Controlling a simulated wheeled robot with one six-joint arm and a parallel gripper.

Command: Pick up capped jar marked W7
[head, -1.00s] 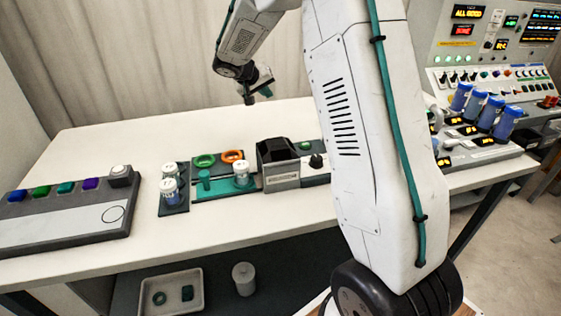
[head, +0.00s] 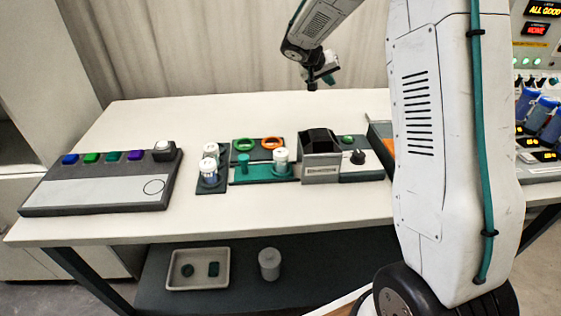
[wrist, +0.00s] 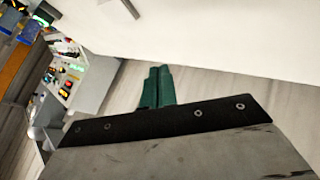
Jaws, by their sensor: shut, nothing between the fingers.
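Two white-capped jars (head: 208,173) stand one behind the other on a dark rack left of centre on the table. Another white-capped jar (head: 281,160) stands on the green tray just to their right. The markings are too small to read, so I cannot tell which jar is W7. My gripper (head: 322,82) hangs in the air above the back of the table, beyond and to the right of these jars. In the wrist view its green fingers (wrist: 157,86) are together and empty. No jar shows in the wrist view.
A grey box (head: 321,169) stands right of the green tray (head: 265,180). A panel with coloured buttons (head: 100,193) lies at left. A shallow bin (head: 197,283) and a grey canister (head: 269,264) sit on the lower shelf. The table's back and front strip are clear.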

